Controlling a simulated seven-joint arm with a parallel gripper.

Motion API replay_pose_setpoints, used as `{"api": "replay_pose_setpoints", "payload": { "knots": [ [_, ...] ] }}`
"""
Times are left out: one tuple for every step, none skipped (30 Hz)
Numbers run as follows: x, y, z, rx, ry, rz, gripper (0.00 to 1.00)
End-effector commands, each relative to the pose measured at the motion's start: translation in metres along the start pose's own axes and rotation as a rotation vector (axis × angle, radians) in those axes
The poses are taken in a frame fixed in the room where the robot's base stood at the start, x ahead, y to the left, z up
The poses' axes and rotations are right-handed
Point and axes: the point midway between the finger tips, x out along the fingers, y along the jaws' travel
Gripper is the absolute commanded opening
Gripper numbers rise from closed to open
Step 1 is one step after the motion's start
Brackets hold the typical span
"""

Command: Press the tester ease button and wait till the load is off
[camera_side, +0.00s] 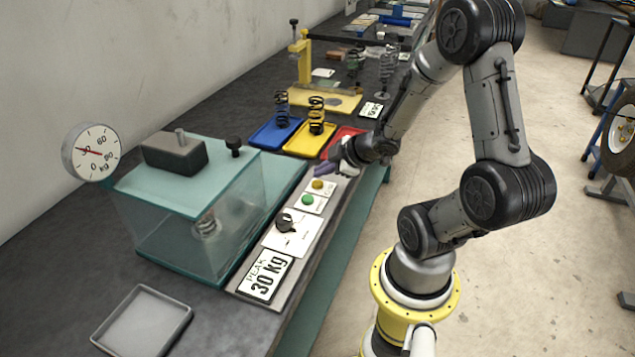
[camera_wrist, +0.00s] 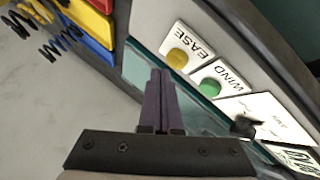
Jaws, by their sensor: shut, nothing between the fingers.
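The yellow ease button (camera_wrist: 177,58) sits on a white plate marked EASE in the wrist view; it also shows in the side view (camera_side: 317,184). My gripper (camera_wrist: 160,72) is shut and empty, its purple fingers together just beside the ease button in the wrist picture. In the side view my gripper (camera_side: 322,170) is close above the ease button; I cannot tell whether it touches. The tester (camera_side: 190,205) is a teal, clear-walled box with a spring (camera_side: 206,224) inside. Its dial (camera_side: 91,152) needle points near 30 kg. The peak display (camera_side: 266,276) reads 30 kg.
A green wind button (camera_wrist: 211,87) is next to the ease button, with a black knob (camera_side: 284,222) further along the panel. Blue (camera_side: 268,136), yellow (camera_side: 297,146) and red trays stand behind, some with springs. An empty grey tray (camera_side: 142,322) lies at the front.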

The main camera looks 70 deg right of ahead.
Motion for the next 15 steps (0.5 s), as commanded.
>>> {"api": "replay_pose_setpoints", "payload": {
  "knots": [
    [0.0000, 0.0000, 0.0000, 0.000, 0.000, 0.000, 0.00],
    [0.0000, 0.0000, 0.0000, 0.000, 0.000, 0.000, 0.00],
    [0.0000, 0.0000, 0.0000, 0.000, 0.000, 0.000, 0.00],
    [0.0000, 0.0000, 0.0000, 0.000, 0.000, 0.000, 0.00],
    [0.0000, 0.0000, 0.0000, 0.000, 0.000, 0.000, 0.00],
    [0.0000, 0.0000, 0.0000, 0.000, 0.000, 0.000, 0.00],
    [0.0001, -0.0001, 0.0001, 0.000, 0.000, 0.000, 0.00],
    [0.0003, -0.0003, 0.0003, 0.000, 0.000, 0.000, 0.00],
    [0.0008, -0.0007, 0.0006, 0.000, 0.000, -0.001, 0.00],
    [0.0013, -0.0011, 0.0009, 0.000, 0.000, -0.001, 0.00],
    [0.0018, -0.0015, 0.0013, -0.001, 0.000, -0.001, 0.00],
    [0.0027, -0.0020, 0.0019, -0.001, 0.000, -0.001, 0.00],
    [0.0034, -0.0025, 0.0024, 0.000, 0.000, 0.000, 0.00],
    [0.0042, -0.0031, 0.0030, 0.001, 0.000, 0.000, 0.00],
    [0.0051, -0.0038, 0.0037, 0.001, 0.000, -0.001, 0.00]
  ]
}}
